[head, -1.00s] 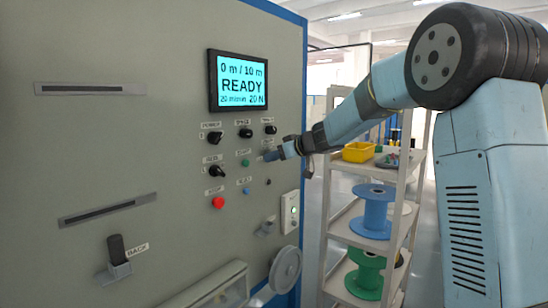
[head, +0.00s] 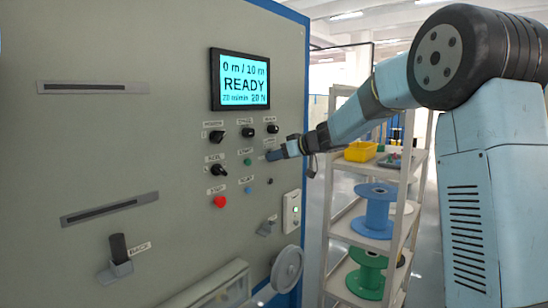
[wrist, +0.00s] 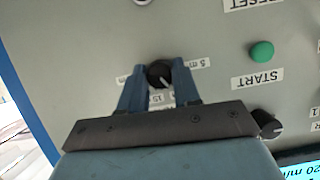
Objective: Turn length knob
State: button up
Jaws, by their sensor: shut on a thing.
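The length knob (wrist: 159,74) is a round black knob with a pale pointer line, on the grey panel in the wrist view. Labels around it read "5 m" and "15", partly covered by the fingers. My gripper (wrist: 159,68) has its two blue fingers shut on the knob, one on each side. In the head view my gripper (head: 275,155) is against the panel at the right of the button group and hides the knob. The screen (head: 244,81) reads "0 m / 10 m", "READY", 20 m/min and 20 N.
The green START button (wrist: 262,52) and another black knob (wrist: 267,124) sit close to my gripper. A red button (head: 219,201) and other knobs are left of it. A shelf rack (head: 345,230) with blue and green spools stands right of the machine.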

jog(key=shift+w+d+f+m, duration=0.1)
jog(key=shift+d+f+m, duration=0.1)
jog(key=shift+m, duration=0.1)
jog(key=m+y, duration=0.2)
jog(key=m, duration=0.4)
jog(key=m+g+y, duration=0.1)
jog(key=m+y, duration=0.2)
jog(key=m, duration=0.3)
jog(key=f+m+y, duration=0.1)
jog(key=m+y, duration=0.2)
jog(key=m, duration=0.3)
jog(key=shift+w+d+g, duration=0.2)
jog(key=shift+d+g, duration=0.05)
jog(key=shift+g, duration=0.05)
jog(key=shift+m, duration=0.4)
dwell(0.4)
